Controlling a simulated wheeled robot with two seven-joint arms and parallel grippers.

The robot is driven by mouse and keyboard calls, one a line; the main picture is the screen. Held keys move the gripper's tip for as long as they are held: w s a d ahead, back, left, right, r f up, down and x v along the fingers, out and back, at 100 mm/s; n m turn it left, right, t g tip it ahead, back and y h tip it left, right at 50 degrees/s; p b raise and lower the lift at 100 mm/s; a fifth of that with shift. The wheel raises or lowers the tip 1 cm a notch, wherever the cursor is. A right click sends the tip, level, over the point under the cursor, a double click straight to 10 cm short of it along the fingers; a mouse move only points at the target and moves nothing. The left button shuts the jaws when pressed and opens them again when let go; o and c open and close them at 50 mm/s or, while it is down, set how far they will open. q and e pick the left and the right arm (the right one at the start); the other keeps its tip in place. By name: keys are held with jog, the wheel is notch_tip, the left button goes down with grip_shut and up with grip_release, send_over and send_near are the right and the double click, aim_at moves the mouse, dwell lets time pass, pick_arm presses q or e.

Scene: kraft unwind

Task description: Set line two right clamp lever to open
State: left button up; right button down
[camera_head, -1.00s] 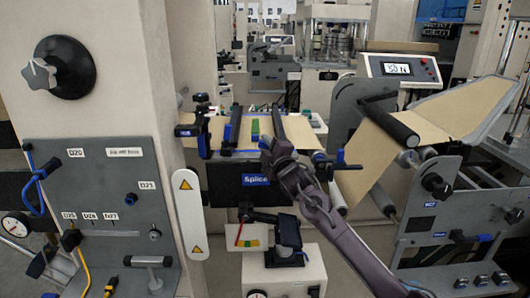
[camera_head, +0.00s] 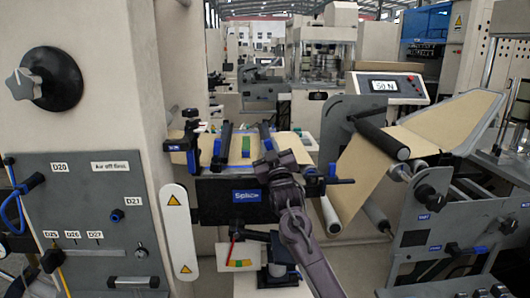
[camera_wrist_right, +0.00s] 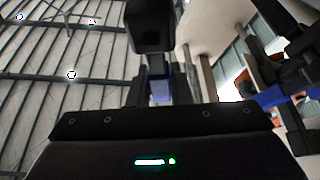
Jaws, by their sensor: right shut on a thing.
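The splice table with its dark front panel marked "Splice" (camera_head: 245,194) stands at mid-picture in the head view. Two dark clamp bars cross it, a left one (camera_head: 223,145) and a right one (camera_head: 266,138) with blue parts. My right gripper (camera_head: 268,160) is at the near end of the right bar. In the right wrist view, my right gripper (camera_wrist_right: 160,88) is shut on a blue piece (camera_wrist_right: 160,92), apparently the right clamp lever, with a black block (camera_wrist_right: 150,25) beyond. The jaws mostly hide the lever, so its exact angle cannot be told. My left gripper is not in view.
A blue-handled bracket (camera_head: 188,145) is at the table's left and blue knobs (camera_head: 333,172) at its right. A kraft web (camera_head: 365,180) runs over rollers at right, below a "50 N" display (camera_head: 390,88). A grey panel (camera_head: 85,220) fills the left.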

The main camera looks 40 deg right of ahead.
jog(key=shift+s+d+r+m+h, duration=0.15)
jog(key=shift+m+h, duration=0.1)
jog(key=shift+m, duration=0.25)
jog(key=shift+d+f+m+h, duration=0.15)
jog(key=shift+m+h, duration=0.15)
jog(key=shift+m, duration=0.2)
jog(key=shift+s+d+r+m+h, duration=0.15)
jog(key=shift+m+h, duration=0.1)
jog(key=shift+m, duration=0.25)
jog(key=shift+g, duration=0.3)
jog(key=c, duration=1.3)
grip_release()
jog(key=shift+d, duration=0.1)
jog(key=b+v, duration=0.2)
jog(key=v, duration=0.5)
jog(key=shift+s+a+f, duration=0.2)
jog(key=shift+s, duration=0.1)
jog(key=shift+f, duration=0.1)
